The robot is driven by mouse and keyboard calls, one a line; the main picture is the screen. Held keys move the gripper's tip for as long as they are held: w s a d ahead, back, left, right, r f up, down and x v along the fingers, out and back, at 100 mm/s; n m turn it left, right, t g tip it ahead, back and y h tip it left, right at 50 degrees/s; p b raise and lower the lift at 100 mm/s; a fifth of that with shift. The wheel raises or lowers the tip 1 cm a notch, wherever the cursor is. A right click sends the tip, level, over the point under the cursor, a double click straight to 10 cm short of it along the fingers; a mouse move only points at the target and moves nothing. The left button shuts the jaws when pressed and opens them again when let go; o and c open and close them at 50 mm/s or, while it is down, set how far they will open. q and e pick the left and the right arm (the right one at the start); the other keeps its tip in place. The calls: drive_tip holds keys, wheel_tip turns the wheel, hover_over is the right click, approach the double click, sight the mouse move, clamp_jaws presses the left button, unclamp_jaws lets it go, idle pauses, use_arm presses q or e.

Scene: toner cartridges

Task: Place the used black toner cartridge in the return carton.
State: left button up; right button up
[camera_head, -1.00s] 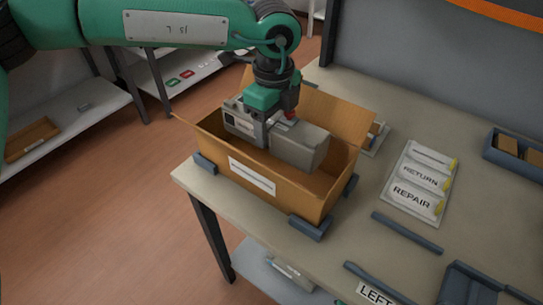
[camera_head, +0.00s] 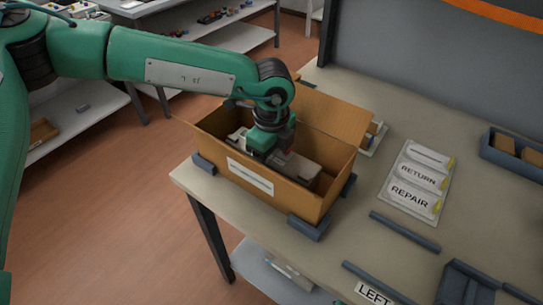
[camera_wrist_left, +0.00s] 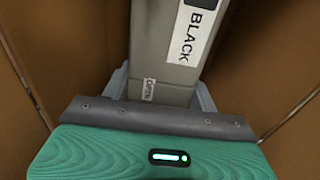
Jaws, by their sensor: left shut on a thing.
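The black toner cartridge (camera_head: 301,171) is a grey block inside the open brown return carton (camera_head: 315,200) on the table. Its label reads BLACK in the left wrist view, where the cartridge (camera_wrist_left: 165,60) runs up the middle between brown carton walls. My left gripper (camera_head: 268,155) reaches down into the carton and is shut on the cartridge. Its fingers show on both sides of the cartridge in the left wrist view (camera_wrist_left: 165,97). The carton's front wall hides the cartridge's underside, so I cannot tell whether it touches the floor. My right gripper is not in view.
Dark corner blocks (camera_head: 310,227) sit around the carton's base. A card sheet (camera_head: 416,182) reading RETURN and REPAIR lies to the right. Dark rails (camera_head: 405,231) and a blue-grey tray (camera_head: 512,155) are farther right. The table's front edge is close to the carton.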

use_arm(q)
drive_tip(key=shift+f, duration=0.15)
drive_tip(key=o, duration=1.2)
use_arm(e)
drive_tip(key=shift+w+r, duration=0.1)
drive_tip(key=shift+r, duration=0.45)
use_arm(q)
drive_tip(key=shift+r, duration=0.5)
wheel_tip(320, 180, up, 11)
drive_tip(key=shift+f, duration=0.15)
drive_tip(key=shift+r, duration=0.3)
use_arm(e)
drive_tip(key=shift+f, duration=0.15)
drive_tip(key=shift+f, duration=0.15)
